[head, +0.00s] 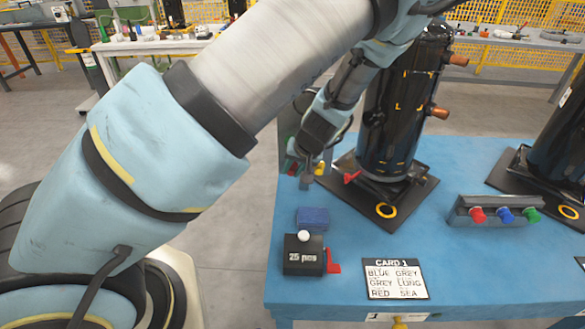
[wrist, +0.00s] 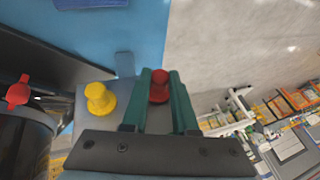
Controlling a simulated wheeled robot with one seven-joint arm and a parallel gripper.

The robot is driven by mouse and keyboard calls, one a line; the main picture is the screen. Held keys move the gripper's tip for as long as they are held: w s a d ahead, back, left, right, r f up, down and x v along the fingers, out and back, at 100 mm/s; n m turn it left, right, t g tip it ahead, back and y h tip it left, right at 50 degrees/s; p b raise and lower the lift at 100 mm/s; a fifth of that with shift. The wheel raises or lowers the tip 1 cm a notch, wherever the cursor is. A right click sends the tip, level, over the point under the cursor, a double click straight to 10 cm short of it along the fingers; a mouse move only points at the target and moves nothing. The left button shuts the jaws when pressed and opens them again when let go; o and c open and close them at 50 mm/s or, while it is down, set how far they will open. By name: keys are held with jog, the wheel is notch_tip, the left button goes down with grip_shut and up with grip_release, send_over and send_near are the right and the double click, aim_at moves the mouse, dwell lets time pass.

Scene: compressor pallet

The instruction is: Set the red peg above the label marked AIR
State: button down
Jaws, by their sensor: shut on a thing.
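My gripper (wrist: 160,88) is shut on a red peg (wrist: 159,86), which sits between its two teal fingers in the wrist view. In the head view my gripper (head: 297,168) is at the table's far left edge, left of the black compressor. A yellow peg (wrist: 100,98) stands on a grey block (wrist: 88,118) just left of the fingers; the yellow peg also shows in the head view (head: 320,168). I cannot tell whether the held red peg is touching the block. No label reading AIR is legible in either view.
The black compressor (head: 400,110) stands close right of my gripper, with a red fitting (head: 352,177) low on it. A grey holder (head: 464,213) bears red, blue and green pegs. A black box (head: 303,258), blue sponge (head: 313,218) and card (head: 395,279) lie on the blue table (head: 360,235).

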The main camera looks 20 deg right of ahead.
jog(key=shift+s+a+p, duration=0.25)
jog(key=shift+s+a, duration=0.15)
jog(key=shift+s, duration=0.45)
jog(key=shift+s+a+p, duration=0.25)
jog(key=shift+s+a, duration=0.1)
jog(key=shift+s, duration=0.5)
jog(key=shift+s+a+p, duration=0.25)
jog(key=shift+s+a, duration=0.15)
jog(key=shift+s, duration=0.45)
